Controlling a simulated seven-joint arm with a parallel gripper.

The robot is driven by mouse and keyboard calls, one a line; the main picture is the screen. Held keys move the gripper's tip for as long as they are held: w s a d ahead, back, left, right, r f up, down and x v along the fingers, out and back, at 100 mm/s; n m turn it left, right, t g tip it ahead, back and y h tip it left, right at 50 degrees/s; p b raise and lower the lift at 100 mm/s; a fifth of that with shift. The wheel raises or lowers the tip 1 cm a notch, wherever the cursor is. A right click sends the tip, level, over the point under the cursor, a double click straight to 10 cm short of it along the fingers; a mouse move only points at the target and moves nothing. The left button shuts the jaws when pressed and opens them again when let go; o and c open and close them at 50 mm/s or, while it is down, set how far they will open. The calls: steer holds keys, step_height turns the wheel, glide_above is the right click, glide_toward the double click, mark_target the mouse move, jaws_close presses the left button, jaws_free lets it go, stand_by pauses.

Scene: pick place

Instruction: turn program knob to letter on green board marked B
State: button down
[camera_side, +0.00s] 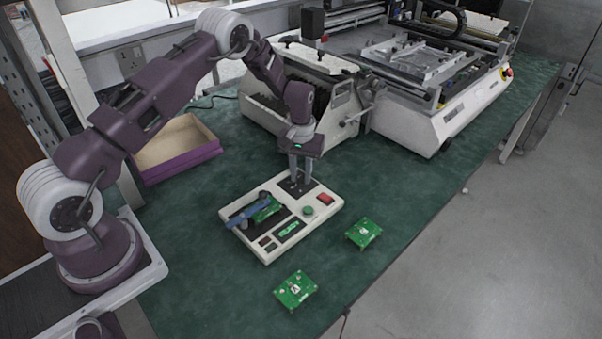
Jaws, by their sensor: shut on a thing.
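My gripper (299,179) points straight down over the dark panel at the far end of a white programming box (254,250). Its fingers are shut on the program knob, which they mostly hide, so I cannot tell the knob's setting. One green board (268,211) lies in the box's dark recess, partly under a blue bar (245,217); its letter is not readable. Two more green boards lie on the mat, one right of the box (363,232) and one in front of it (295,290). Each has a small white label, too small to read surely.
The box also has a red switch (326,198), a green round button (308,211) and a green strip (289,229). An open cardboard tray (182,173) with a purple side stands behind left. Large white machines (425,117) fill the back. The green mat (220,290) is clear at front left.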

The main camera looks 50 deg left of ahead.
mark_target(301, 175)
steer(key=c, duration=1.2)
jaws_free()
steer(key=shift+o, duration=0.2)
steer(key=shift+r, duration=0.15)
step_height(301, 175, up, 7)
steer(key=shift+f, duration=0.1)
